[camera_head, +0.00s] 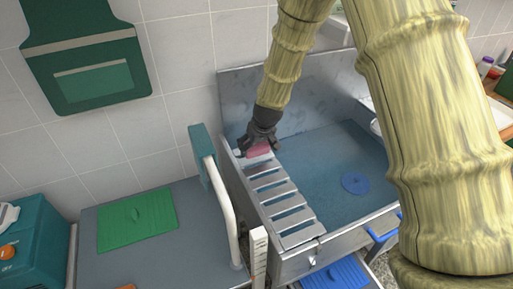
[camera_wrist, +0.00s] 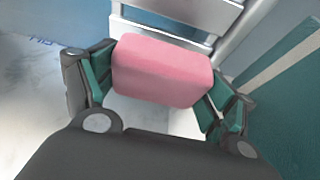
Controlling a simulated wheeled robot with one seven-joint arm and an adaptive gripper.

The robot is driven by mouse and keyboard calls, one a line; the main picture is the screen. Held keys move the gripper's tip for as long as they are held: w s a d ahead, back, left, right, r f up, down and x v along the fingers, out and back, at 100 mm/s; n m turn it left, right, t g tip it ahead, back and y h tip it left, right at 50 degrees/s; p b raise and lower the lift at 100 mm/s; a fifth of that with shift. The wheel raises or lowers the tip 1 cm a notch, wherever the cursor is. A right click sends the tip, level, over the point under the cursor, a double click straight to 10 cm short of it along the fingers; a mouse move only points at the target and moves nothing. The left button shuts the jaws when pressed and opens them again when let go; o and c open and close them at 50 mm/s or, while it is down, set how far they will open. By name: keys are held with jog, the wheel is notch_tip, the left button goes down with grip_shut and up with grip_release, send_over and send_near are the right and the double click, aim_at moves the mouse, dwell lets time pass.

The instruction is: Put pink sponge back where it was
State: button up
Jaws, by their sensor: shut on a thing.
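The pink sponge (camera_head: 258,149) is between the fingers of my gripper (camera_head: 262,145), at the far end of a slatted metal rack (camera_head: 284,207) along the left side of the metal tub. In the wrist view the pink sponge (camera_wrist: 161,70) is a rounded block, gripped at both ends by the fingers of my gripper (camera_wrist: 160,85). White slats (camera_wrist: 178,17) show behind and under it. I cannot tell whether the sponge touches the rack.
The tub (camera_head: 330,165) has a blue round disc (camera_head: 355,183) on its floor. A white curved rail (camera_head: 222,205) with a teal pad (camera_head: 202,143) stands left of the rack. A grey table (camera_head: 180,245) with a green mat (camera_head: 137,219) lies further left.

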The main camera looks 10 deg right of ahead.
aim_at(256, 150)
jog(key=shift+w+d, duration=0.15)
jog(key=shift+w, duration=0.25)
jog(key=shift+w+f+p, duration=0.1)
jog(key=shift+f+p, duration=0.15)
jog(key=shift+p, duration=0.15)
jog(key=shift+f+p, duration=0.55)
jog(key=shift+f, duration=1)
jog(key=shift+f, duration=0.15)
jog(key=o, duration=0.9)
jog(key=shift+c, duration=0.2)
jog(key=shift+r, duration=0.25)
jog(key=b+v, duration=0.3)
jog(key=v, duration=0.8)
jog(key=shift+r, duration=0.4)
